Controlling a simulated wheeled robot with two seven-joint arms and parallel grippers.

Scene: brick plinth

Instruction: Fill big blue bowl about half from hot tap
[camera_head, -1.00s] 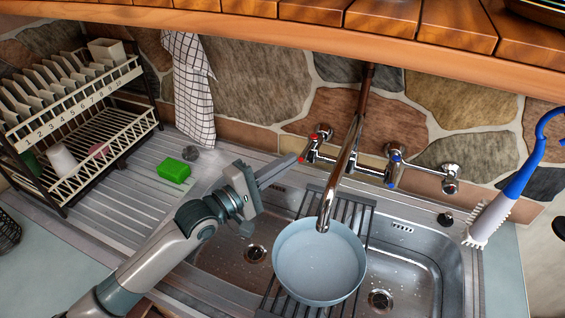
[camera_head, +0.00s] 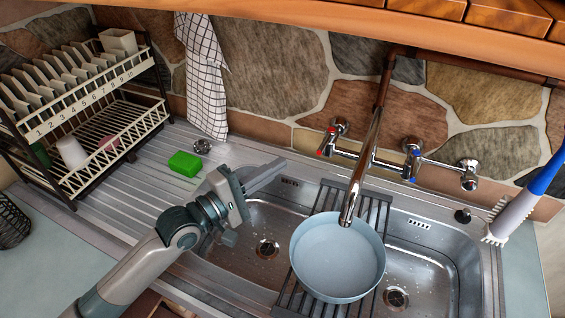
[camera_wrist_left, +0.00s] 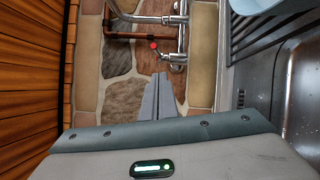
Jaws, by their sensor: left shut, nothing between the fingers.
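The big blue bowl (camera_head: 340,297) stands upright on the black rack over the sink, under the spout (camera_head: 349,205). Its inside is plain pale blue; I cannot tell whether water is in it, and no clear stream shows. The hot tap (camera_head: 331,140), marked red, is on the wall left of the spout; its red mark shows in the left wrist view (camera_wrist_left: 154,46). My left gripper (camera_head: 281,164) is shut and empty, left of the hot tap and apart from it. Its closed fingers (camera_wrist_left: 160,82) point toward the taps in the wrist view. My right gripper is out of view.
The blue-marked cold tap (camera_head: 412,160) is right of the spout. The black rack (camera_head: 376,212) bridges the sink (camera_head: 440,260). A green sponge (camera_head: 185,163) and a plate rack (camera_head: 85,125) are at left. A brush (camera_head: 515,212) stands at right; a wooden shelf (camera_head: 330,18) overhangs.

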